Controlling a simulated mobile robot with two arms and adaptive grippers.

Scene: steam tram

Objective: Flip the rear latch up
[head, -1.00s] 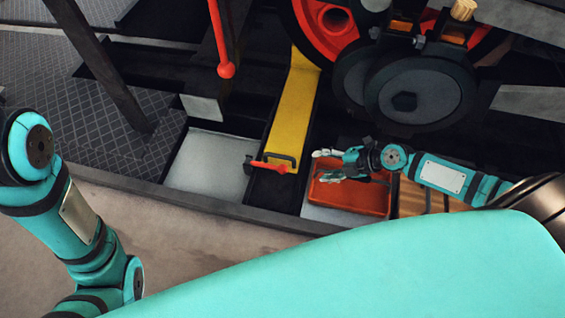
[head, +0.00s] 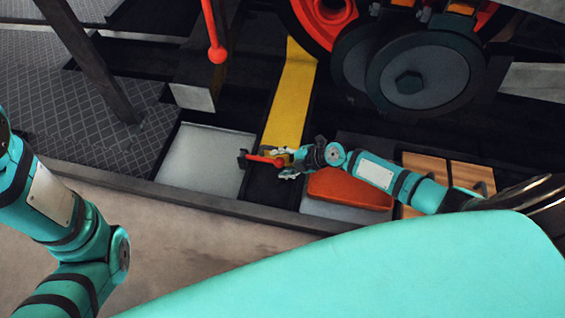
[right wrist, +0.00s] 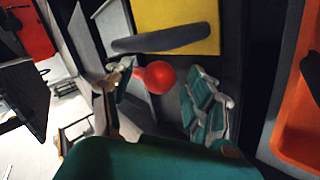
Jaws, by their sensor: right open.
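The rear latch is likely the small red lever (head: 262,160) at the near end of a yellow strip (head: 290,95), beside a dark bracket. In the right wrist view its round red knob (right wrist: 157,77) faces the camera. My right gripper (head: 287,162) comes in from the right at the lever's knob end. In the right wrist view the gripper (right wrist: 163,95) is open, with a finger on each side of the knob. I cannot tell if either finger touches it. The fingers hide part of the lever in the head view. My left gripper is out of view; only its arm shows.
An orange tray (head: 350,190) lies under my right forearm, with wooden slats (head: 428,170) to its right. A tall red lever (head: 216,53) hangs above left. Dark wheels (head: 415,80) stand behind. A pale flat panel (head: 208,160) lies left of the latch.

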